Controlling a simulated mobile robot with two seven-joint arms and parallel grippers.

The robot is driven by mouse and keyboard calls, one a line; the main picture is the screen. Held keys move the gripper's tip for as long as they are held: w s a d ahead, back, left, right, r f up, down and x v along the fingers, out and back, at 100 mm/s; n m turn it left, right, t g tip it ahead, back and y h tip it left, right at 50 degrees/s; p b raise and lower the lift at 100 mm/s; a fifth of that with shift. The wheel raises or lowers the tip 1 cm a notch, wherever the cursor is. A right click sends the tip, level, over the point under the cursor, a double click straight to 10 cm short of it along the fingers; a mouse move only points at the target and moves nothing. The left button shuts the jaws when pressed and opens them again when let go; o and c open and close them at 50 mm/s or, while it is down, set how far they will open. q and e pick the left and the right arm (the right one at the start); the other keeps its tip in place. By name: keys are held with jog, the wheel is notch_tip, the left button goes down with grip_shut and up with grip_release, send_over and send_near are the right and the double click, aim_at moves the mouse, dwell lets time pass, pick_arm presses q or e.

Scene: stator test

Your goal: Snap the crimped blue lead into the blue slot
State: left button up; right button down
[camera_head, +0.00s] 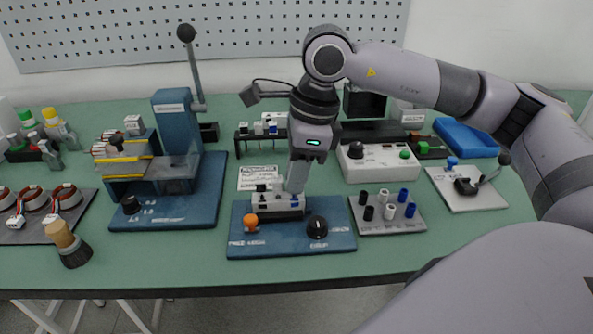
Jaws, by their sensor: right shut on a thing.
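My right gripper (295,190) comes down from above onto the small grey-and-black block (278,206) on a dark blue base plate (290,242). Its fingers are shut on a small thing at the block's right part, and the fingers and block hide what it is. I cannot make out the crimped blue lead or tell the blue slot from the others at this size. I also cannot tell whether the fingertips touch the block. The base plate carries an orange knob (251,222) and a black knob (317,228). My left gripper is not in view.
A blue lever press (174,125) stands to the left, with several stators (34,198) beyond it. A grey peg plate (400,228) lies close on the right, near a white control box (378,165). A lever plate (470,188) is farther right. Green table is clear in front.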

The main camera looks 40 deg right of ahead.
dwell(0.4)
jog(key=c, duration=1)
grip_release()
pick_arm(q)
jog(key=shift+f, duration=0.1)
pick_arm(e)
jog(key=shift+r, duration=0.2)
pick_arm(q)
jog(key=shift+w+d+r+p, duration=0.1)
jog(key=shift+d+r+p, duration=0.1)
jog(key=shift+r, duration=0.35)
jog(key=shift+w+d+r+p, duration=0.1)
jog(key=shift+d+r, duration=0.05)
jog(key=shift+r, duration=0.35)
pick_arm(e)
jog(key=v, duration=0.6)
jog(key=shift+r, duration=0.3)
jog(key=shift+s, duration=0.1)
